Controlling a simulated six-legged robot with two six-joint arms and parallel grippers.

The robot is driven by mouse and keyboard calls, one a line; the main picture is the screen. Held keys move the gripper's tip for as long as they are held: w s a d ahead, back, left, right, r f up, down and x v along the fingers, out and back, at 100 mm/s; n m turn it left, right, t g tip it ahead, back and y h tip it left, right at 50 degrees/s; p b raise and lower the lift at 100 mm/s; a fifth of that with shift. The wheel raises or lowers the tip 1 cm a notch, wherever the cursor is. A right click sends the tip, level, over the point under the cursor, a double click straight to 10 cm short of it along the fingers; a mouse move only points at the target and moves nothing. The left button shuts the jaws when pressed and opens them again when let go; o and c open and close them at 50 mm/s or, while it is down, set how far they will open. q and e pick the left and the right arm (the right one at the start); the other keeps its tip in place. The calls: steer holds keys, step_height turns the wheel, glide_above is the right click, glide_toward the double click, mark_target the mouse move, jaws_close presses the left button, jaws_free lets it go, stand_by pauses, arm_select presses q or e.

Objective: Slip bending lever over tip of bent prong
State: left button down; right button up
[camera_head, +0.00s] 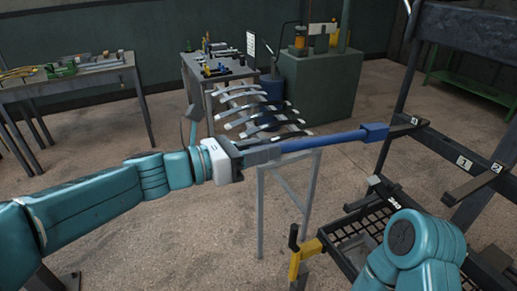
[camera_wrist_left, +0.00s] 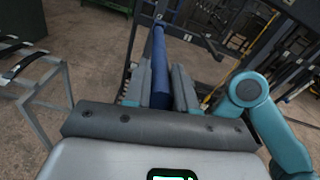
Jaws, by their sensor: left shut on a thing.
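The bending lever (camera_head: 325,141) is a long blue bar with a thicker blue socket at its far right end. My left gripper (camera_head: 268,154) is shut on its near end and holds it almost level above the floor. The lever runs away between the fingers (camera_wrist_left: 160,90) in the left wrist view. A dark prong (camera_head: 402,131) of the rack on the right meets the socket end in the head view. I cannot tell whether the socket is around the tip or only in front of it. My right arm shows at lower right, its gripper out of view.
The dark rack (camera_head: 395,85) stands on the right with number plates and another prong (camera_head: 470,184). A mesh tray (camera_head: 372,222) and a yellow-handled tool (camera_head: 300,258) are below. Curved leaf springs (camera_head: 262,118) lie on a grey stand behind the lever.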

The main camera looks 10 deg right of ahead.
arm_select(q)
steer(key=shift+d+r, duration=0.1)
steer(key=shift+d, duration=0.1)
steer(key=c, duration=0.8)
jaws_free()
steer(key=shift+c, duration=0.2)
steer(key=shift+f, duration=0.2)
steer(key=b+v, duration=0.2)
steer(key=v, duration=1.4)
steer(key=shift+a+r, duration=0.15)
steer(key=shift+s, duration=0.1)
